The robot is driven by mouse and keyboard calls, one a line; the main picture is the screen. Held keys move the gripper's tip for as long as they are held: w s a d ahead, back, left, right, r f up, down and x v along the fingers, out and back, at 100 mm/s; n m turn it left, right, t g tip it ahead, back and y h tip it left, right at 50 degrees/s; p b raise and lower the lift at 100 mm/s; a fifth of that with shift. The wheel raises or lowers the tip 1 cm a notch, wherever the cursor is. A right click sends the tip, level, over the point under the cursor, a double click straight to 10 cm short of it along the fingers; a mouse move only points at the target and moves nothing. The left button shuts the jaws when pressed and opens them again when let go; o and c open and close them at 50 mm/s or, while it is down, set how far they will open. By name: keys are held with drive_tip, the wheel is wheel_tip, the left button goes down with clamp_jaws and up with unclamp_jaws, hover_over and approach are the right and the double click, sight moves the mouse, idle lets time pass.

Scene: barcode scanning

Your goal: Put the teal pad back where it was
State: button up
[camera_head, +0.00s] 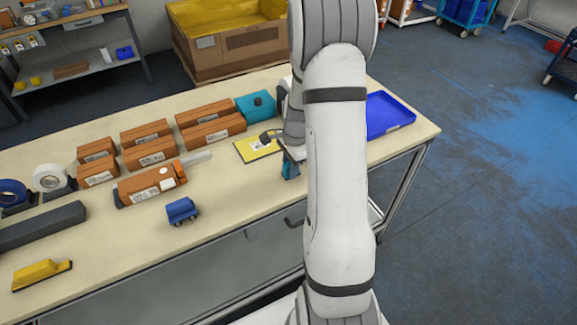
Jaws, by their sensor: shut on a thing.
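My gripper (291,157) is low over the table, right of a yellow sheet with a white label (258,147). It is shut on a small teal-blue piece (290,171), which looks like the teal pad. Only part of this piece shows below the gripper; my arm hides the rest. I cannot tell whether it touches the table. A larger teal box (252,107) with a dark knob on top stands behind the sheet, next to the brown boxes.
Several brown labelled boxes (212,132) stand in rows to the left. A blue tray (388,114) lies right of my arm. A small blue block (181,210), a yellow tool (41,274) and tape rolls (50,178) are further left. The table's front middle (235,195) is clear.

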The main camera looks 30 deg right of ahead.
drive_tip(key=shift+f, duration=0.2)
drive_tip(key=o, duration=1)
drive_tip(key=shift+o, duration=0.2)
drive_tip(key=shift+r, duration=0.1)
wheel_tip(320, 180, up, 12)
drive_tip(key=d, duration=0.1)
drive_tip(key=s+a+r+n+t, duration=0.1)
drive_tip(key=s+a+r+n, duration=0.2)
drive_tip(key=s+a+n, duration=0.2)
drive_tip(key=s+a+r+n+t+h, duration=0.1)
drive_tip(key=s+a+r+n, duration=0.2)
drive_tip(key=s+a+n, duration=0.2)
drive_tip(key=s+a+r+n+t, duration=0.1)
drive_tip(key=s+a+r+n, duration=0.2)
drive_tip(key=s+a+n, duration=0.2)
drive_tip(key=shift+s+r+n+b, duration=0.25)
drive_tip(key=shift+s+n+b, duration=0.2)
drive_tip(key=shift+s+n, duration=1.3)
drive_tip(key=shift+s+m, duration=0.4)
drive_tip(key=shift+m, duration=0.05)
